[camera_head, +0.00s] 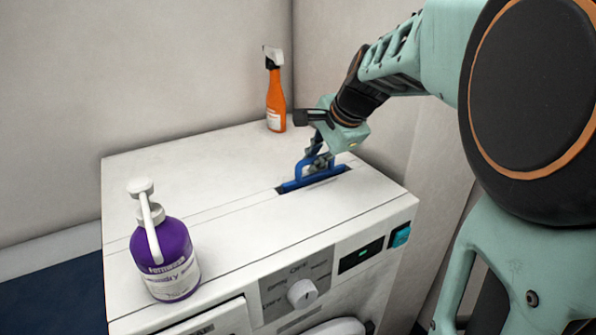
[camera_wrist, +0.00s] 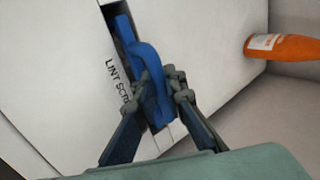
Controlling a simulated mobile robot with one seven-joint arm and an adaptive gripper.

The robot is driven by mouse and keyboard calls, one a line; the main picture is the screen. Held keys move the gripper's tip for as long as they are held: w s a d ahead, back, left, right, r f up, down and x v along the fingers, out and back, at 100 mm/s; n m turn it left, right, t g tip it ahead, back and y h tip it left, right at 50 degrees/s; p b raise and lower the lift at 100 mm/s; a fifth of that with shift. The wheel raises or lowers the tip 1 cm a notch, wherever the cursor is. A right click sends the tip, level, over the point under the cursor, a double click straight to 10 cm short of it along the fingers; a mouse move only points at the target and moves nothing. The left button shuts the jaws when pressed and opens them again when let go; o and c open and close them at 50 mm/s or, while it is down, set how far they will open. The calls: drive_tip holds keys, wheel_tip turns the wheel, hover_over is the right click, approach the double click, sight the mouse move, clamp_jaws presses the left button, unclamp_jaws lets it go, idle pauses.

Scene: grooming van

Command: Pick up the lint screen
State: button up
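The blue lint screen (camera_head: 306,181) sits in a dark slot in the top of the white machine, with its looped handle standing up. In the wrist view the blue lint screen (camera_wrist: 147,60) lies along the slot beside printed "LINT SCR…" lettering, partly covered by a finger. My gripper (camera_head: 318,160) is down at the handle, one fingertip on each side. In the wrist view my gripper (camera_wrist: 157,85) has its fingertips close against both sides of the handle and looks shut on it. The lower part of the screen is hidden in the slot.
The white machine (camera_head: 200,180) has a purple detergent bottle (camera_head: 165,258) with a white pump at its front left. An orange spray bottle (camera_head: 276,100) stands at the back near the wall corner; it also shows in the wrist view (camera_wrist: 285,47). The top between them is clear.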

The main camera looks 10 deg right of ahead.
drive_tip(key=shift+r, duration=0.1)
clamp_jaws()
wheel_tip(320, 180, up, 18)
drive_tip(key=p, duration=0.2)
idle(0.4)
drive_tip(key=shift+o, duration=0.3)
unclamp_jaws()
drive_tip(key=shift+s, duration=0.15)
clamp_jaws()
